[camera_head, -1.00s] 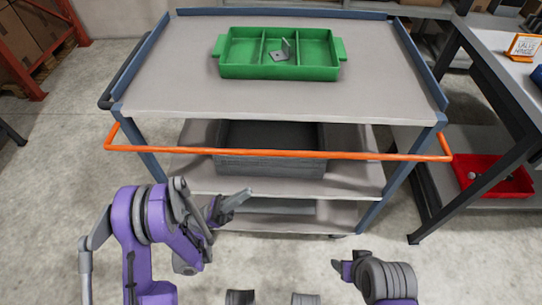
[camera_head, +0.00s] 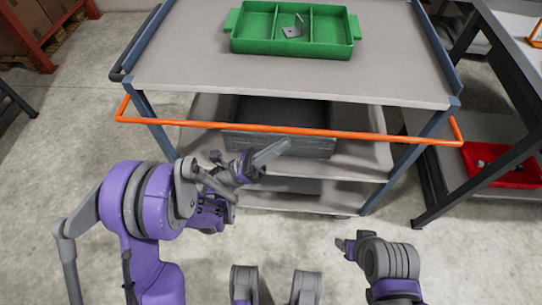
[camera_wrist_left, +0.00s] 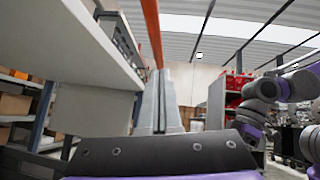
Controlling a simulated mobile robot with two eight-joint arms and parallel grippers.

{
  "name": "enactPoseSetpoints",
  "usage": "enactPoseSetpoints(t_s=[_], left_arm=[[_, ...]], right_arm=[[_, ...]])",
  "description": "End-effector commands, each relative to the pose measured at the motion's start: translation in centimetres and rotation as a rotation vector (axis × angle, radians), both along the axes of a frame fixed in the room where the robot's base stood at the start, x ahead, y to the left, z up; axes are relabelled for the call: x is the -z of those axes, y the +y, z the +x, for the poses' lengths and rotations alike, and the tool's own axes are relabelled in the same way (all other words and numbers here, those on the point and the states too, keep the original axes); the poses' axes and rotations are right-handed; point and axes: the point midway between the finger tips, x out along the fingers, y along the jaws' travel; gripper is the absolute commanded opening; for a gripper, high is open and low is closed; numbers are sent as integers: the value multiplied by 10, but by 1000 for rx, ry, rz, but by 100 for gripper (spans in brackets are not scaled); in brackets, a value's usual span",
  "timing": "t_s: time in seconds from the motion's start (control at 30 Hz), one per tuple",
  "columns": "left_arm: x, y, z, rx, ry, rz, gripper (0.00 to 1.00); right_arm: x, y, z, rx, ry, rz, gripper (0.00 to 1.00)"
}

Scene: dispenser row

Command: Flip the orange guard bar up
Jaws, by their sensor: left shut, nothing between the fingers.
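The orange guard bar (camera_head: 330,132) runs across the front of the grey cart, below the level of its top shelf, with its ends bent back to the cart's sides. My left gripper (camera_head: 276,150) is shut and empty. In the head view its fingertips show just below the middle of the bar, with a small gap in the picture. In the left wrist view the bar (camera_wrist_left: 152,28) shows above and beyond the shut fingers (camera_wrist_left: 160,100). My right gripper (camera_head: 344,246) is low at the right, away from the bar; its finger opening is too small to judge.
The cart's top shelf (camera_head: 200,75) holds a green tray (camera_head: 245,44) with a small metal bracket (camera_head: 294,29). A dark grey crate (camera_head: 300,146) sits on the lower shelf behind the bar. A workbench with a red bin (camera_head: 510,178) stands at the right.

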Motion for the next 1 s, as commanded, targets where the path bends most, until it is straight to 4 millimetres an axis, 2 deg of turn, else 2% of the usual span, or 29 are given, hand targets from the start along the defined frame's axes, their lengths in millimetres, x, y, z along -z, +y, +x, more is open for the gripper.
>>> enactPoseSetpoints(t_s=[0.2,1.0], left_arm=[[-14,0,3,0,0,0,0],[-21,0,0,1,71,0,0]], right_arm=[[-1,0,0,0,0,0,66],[-6,0,-1,0,-2,0,66]])
